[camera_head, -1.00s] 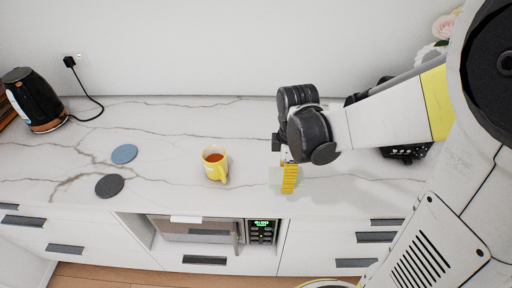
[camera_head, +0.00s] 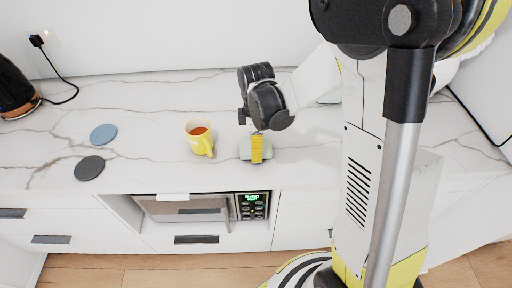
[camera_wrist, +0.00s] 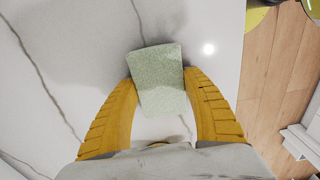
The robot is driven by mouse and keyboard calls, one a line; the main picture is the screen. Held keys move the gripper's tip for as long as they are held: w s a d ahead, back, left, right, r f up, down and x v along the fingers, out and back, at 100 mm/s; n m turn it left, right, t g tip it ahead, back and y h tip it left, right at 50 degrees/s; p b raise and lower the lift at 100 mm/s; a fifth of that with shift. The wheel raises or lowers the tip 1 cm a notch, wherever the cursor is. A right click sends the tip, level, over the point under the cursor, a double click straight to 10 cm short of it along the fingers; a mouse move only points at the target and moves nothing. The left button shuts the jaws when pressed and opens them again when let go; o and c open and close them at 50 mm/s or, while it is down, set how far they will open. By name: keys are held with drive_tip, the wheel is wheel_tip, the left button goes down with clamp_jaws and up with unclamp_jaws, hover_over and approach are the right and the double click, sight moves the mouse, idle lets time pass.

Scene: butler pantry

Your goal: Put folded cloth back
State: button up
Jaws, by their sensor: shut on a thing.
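The folded cloth (camera_wrist: 160,78) is a pale green, thick, roughly rectangular pad. In the wrist view it sits between the two yellow fingers of my gripper (camera_wrist: 160,90), which touch it on both sides. In the head view the cloth (camera_head: 246,152) shows around the yellow fingers of my gripper (camera_head: 257,157), near the counter's front edge and right of the mug. My gripper is shut on the cloth and points down. I cannot tell whether the cloth touches the counter or hangs just above it.
A yellow mug (camera_head: 201,143) with reddish-brown drink stands left of my gripper. A blue coaster (camera_head: 103,134) and a dark coaster (camera_head: 89,168) lie farther left. A black kettle (camera_head: 14,92) stands at far left. A pale green thing (camera_head: 330,97) is mostly hidden behind my arm.

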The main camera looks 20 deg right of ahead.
drive_tip(key=shift+f, duration=0.15)
drive_tip(key=o, duration=1.1)
drive_tip(key=shift+o, duration=0.2)
wheel_tip(320, 180, up, 12)
drive_tip(key=f+p, duration=0.1)
drive_tip(key=p, duration=0.3)
drive_tip(key=s+r+m+t, duration=0.7)
drive_tip(key=s+r+m, duration=0.3)
drive_tip(key=s+m, duration=0.2)
drive_tip(key=shift+s+r+m, duration=0.3)
drive_tip(key=shift+m, duration=0.9)
